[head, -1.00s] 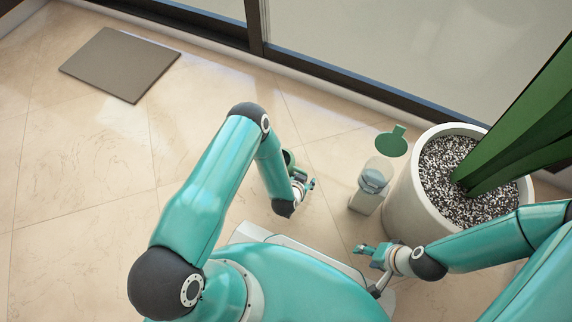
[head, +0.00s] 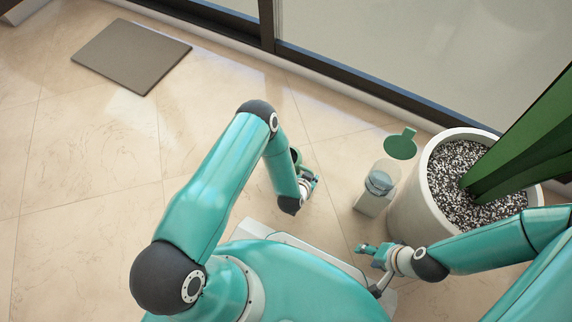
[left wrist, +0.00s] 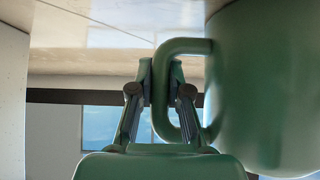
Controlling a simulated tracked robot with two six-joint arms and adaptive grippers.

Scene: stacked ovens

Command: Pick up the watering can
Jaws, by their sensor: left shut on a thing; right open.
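The watering can is green and mostly hidden behind my left arm in the head view, where only a bit of it (head: 295,155) shows. In the left wrist view its rounded body (left wrist: 265,85) fills the right side, with its looped handle (left wrist: 185,46) toward the middle. My left gripper (left wrist: 160,66) is shut on the handle, which passes between its fingers; the gripper also shows in the head view (head: 314,181). I cannot tell whether the can is off the floor. My right gripper (head: 366,249) is open and empty, left of the plant pot.
A white pot (head: 408,207) with pebbles and a tall green plant (head: 520,150) stands at right. Beside it are a clear-topped container (head: 376,190) and a flat green round piece (head: 400,146). A grey mat (head: 132,56) lies far left. Tiled floor at left is clear.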

